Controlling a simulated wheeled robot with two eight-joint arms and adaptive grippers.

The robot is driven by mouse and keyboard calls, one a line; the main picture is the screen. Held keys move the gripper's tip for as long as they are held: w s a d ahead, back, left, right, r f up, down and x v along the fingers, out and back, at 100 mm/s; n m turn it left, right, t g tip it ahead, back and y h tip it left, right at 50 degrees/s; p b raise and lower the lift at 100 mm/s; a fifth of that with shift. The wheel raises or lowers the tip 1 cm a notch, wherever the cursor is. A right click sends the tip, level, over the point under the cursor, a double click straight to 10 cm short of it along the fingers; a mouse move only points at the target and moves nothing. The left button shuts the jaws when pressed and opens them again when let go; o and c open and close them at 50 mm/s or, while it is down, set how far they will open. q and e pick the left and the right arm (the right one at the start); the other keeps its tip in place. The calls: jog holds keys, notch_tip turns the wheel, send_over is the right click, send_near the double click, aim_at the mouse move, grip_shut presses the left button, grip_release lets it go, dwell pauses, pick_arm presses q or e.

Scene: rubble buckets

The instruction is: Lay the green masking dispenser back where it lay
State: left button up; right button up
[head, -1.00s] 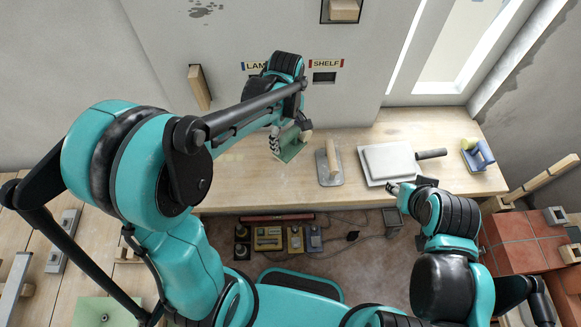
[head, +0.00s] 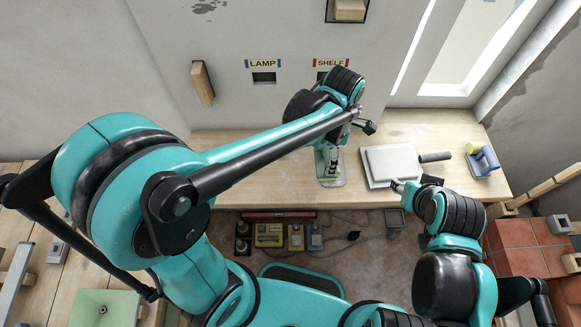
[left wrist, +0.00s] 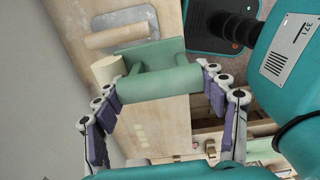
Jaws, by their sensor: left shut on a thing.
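The green masking dispenser (left wrist: 160,84) is gripped across its rounded green body in the left wrist view; a cream roll (left wrist: 108,69) shows at its left end. My left gripper (head: 331,160) is shut on it, with a finger at each side of the body. In the head view the gripper is over the hand float (head: 330,181), and the dispenser is mostly hidden by the gripper. The float's wooden handle (left wrist: 115,36) shows beyond the dispenser in the left wrist view. My right gripper (head: 398,186) is at the bench's front edge; its jaws are too small to read.
A white slab-like block (head: 391,163) with a black-handled tool lies right of the float. A blue dispenser (head: 483,160) with a yellowish roll stands at the right end. The bench (head: 245,175) is bare to the left. LAMP and SHELF labels mark the wall.

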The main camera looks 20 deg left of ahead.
pick_arm(q)
jog(key=shift+w+a+f+b, duration=0.3)
jog(key=shift+w+a+f, duration=0.1)
jog(key=shift+a+f, duration=1.45)
jog(key=shift+w+a+f+b, duration=0.25)
jog(key=shift+w+a+f, duration=0.2)
jog(key=shift+a+f, duration=1.35)
jog(key=shift+w+a+f+b, duration=0.3)
jog(key=shift+w+a+f, duration=0.1)
jog(key=shift+a+f, duration=1.45)
jog(key=shift+a+r, duration=0.15)
jog(key=shift+s, duration=0.1)
jog(key=shift+f+b, duration=0.6)
jog(key=shift+b, duration=0.05)
jog(key=o, duration=1.5)
jog(key=shift+c, duration=0.2)
